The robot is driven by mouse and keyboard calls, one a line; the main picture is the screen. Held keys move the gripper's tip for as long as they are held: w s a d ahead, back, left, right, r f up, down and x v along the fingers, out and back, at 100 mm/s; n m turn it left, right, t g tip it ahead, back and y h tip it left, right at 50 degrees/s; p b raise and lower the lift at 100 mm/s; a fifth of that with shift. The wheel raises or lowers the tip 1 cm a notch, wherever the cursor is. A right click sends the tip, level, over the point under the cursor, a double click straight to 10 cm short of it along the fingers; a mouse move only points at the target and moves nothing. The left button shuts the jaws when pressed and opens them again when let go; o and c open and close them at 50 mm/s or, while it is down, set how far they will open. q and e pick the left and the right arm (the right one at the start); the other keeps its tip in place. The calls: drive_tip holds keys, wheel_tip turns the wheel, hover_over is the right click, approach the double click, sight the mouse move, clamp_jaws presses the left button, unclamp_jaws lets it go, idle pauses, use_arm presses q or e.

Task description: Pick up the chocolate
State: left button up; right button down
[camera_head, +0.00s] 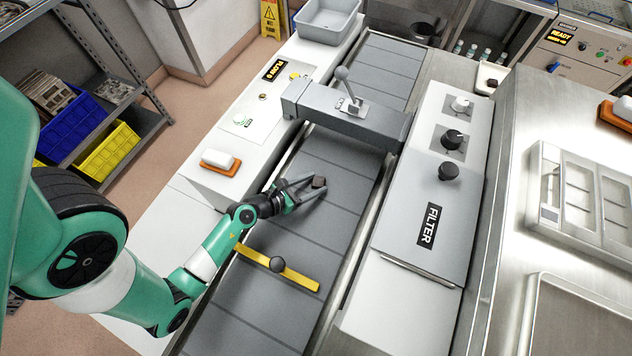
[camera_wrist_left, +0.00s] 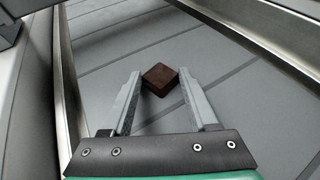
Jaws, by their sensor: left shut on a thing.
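The chocolate (camera_head: 319,182) is a small dark brown block over the grey slatted conveyor (camera_head: 335,225). In the left wrist view the chocolate (camera_wrist_left: 160,79) sits between the tips of the two grey fingers. My left gripper (camera_head: 313,186) reaches in from the left and is shut on it. In the left wrist view the gripper's fingertips (camera_wrist_left: 160,76) lie on either side of the block. I cannot tell whether the block is touching the belt or just above it. My right gripper is not in view.
A yellow bar with a dark knob (camera_head: 298,275) crosses the belt nearer me. A grey bridge with a lever (camera_head: 345,120) spans the belt beyond the gripper. The FILTER panel (camera_head: 428,180) flanks the belt on the right. A white block on an orange base (camera_head: 220,162) stands left.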

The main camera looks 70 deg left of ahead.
sight(312, 185)
use_arm(q)
drive_tip(key=shift+r+p, duration=0.35)
drive_tip(key=shift+r, duration=0.25)
wheel_tip(312, 185, up, 3)
drive_tip(key=shift+a+f+p, duration=0.1)
drive_tip(key=shift+a+p, duration=0.05)
drive_tip(key=shift+p, duration=0.7)
drive_tip(key=s+a+r, duration=0.5)
drive_tip(key=a+r, duration=0.4)
drive_tip(key=a, duration=0.3)
drive_tip(key=shift+s+a, duration=0.2)
drive_tip(key=shift+a, duration=0.15)
